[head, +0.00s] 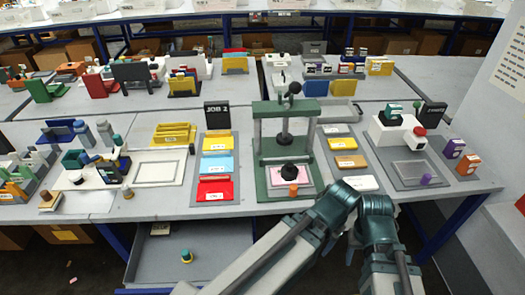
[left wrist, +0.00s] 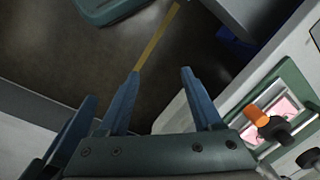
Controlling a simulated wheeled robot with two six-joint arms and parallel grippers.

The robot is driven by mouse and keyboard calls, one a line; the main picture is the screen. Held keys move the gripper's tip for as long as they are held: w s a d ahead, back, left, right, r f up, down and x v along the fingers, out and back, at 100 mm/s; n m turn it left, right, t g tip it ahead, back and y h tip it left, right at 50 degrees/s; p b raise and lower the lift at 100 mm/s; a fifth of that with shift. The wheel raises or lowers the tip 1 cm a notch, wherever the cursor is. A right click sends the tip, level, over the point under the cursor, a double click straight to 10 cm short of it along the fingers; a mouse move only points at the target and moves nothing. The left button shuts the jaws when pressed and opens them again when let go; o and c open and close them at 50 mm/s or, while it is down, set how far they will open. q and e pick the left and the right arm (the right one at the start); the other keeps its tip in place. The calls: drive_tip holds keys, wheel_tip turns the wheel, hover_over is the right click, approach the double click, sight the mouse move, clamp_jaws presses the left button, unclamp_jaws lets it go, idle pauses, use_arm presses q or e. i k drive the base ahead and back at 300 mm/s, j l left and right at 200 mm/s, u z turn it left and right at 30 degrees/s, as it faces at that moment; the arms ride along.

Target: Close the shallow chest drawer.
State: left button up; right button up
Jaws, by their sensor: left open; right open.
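The shallow chest drawer (head: 222,258) is open under the front edge of the workbench, at the lower left of the head view. My left gripper (left wrist: 160,72) is open and empty over dark floor in the left wrist view. My right gripper is open at the lower right of the head view, its fingers hard to make out. Neither visibly touches the drawer.
The workbench (head: 255,208) carries a green press (head: 262,180), coloured trays and several small parts. A blue table leg (head: 112,248) stands left of the drawer.

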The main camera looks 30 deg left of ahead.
sight(155, 267)
drive_tip(key=u, duration=2.05)
drive_tip(key=k+l+u, duration=0.2)
drive_tip(key=k+l, duration=0.3)
drive_tip(key=k, duration=0.1)
